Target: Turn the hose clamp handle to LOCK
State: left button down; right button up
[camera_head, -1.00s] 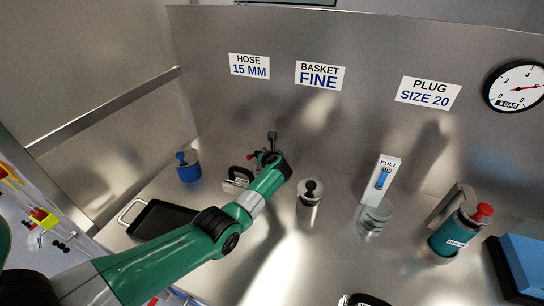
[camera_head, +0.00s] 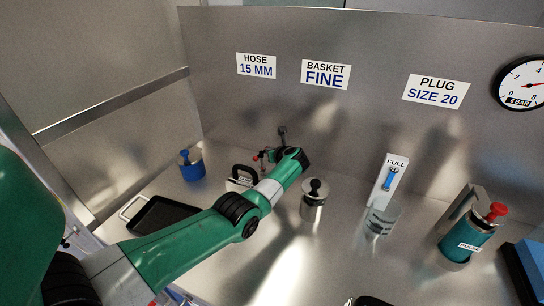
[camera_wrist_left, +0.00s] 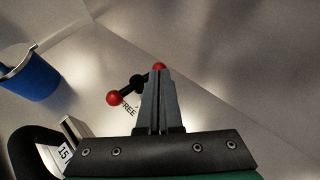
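The hose clamp handle (camera_wrist_left: 138,82) is a dark bar with a red ball at its lower left end and another red ball by my fingertips. The word FREE (camera_wrist_left: 128,108) is printed beside it; I see no LOCK label. In the head view its red knob (camera_head: 256,157) shows just left of my left wrist. My left gripper (camera_wrist_left: 158,72) has its fingers together, in front of the bar near the upper red ball. Whether they touch or pinch the bar I cannot tell. My left arm hides part of the clamp in the head view. My right gripper is not in view.
A black tray (camera_head: 165,214) lies nearer. A metal jar (camera_head: 312,202) stands close to the right of my wrist. The back wall (camera_head: 290,115) rises behind.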

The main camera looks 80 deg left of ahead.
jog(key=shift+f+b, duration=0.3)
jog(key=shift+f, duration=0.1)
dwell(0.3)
